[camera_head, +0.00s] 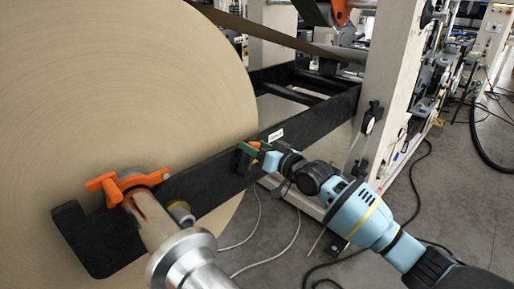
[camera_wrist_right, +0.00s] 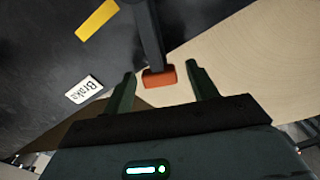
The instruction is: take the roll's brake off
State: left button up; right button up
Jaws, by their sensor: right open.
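The large brown kraft roll (camera_head: 120,90) fills the left of the head view. The brake lever is a dark bar with an orange end (camera_wrist_right: 158,78), in the right wrist view. A white label reading "Brake" (camera_wrist_right: 84,90) is on the black beam beside it. My right gripper (camera_head: 248,152) is at the beam's side. In the wrist view its two green fingers are open, one on each side of the orange end, with gaps showing. In the head view the gripper mostly hides the lever. My left gripper is not in view.
The black beam (camera_head: 315,115) runs from the roll's shaft to a pale machine frame (camera_head: 390,80). An orange clamp (camera_head: 128,184) sits over the shaft end (camera_head: 185,262). A yellow strip (camera_wrist_right: 97,20) is on the beam. Cables lie on the grey floor (camera_head: 300,235).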

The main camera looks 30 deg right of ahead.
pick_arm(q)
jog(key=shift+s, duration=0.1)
pick_arm(e)
jog(key=v, duration=0.7)
jog(key=shift+s+d, duration=0.15)
jog(key=shift+s, duration=0.25)
jog(key=s+a+f+g+h+p, duration=0.15)
jog(key=s+a+f, duration=0.25)
jog(key=s+f, duration=0.55)
jog(key=s+a+f+g+p, duration=0.1)
jog(key=s+a+f+g, duration=0.15)
jog(key=s+f, duration=0.75)
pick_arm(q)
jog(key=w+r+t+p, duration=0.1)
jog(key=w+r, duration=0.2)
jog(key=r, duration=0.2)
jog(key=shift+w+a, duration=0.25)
pick_arm(e)
jog(key=s+a+f+g, duration=0.1)
jog(key=s+f, duration=0.3)
jog(key=s, duration=0.3)
jog(key=s+a+f+n+g+h, duration=0.1)
jog(key=s+a+f, duration=0.1)
jog(key=s+f, duration=0.3)
jog(key=s+a+f+n+g+h, duration=0.1)
jog(key=s+f, duration=0.3)
jog(key=s, duration=0.6)
jog(key=shift+s+a+f+g, duration=0.3)
jog(key=shift+s+a+g, duration=0.15)
jog(key=shift+g, duration=0.15)
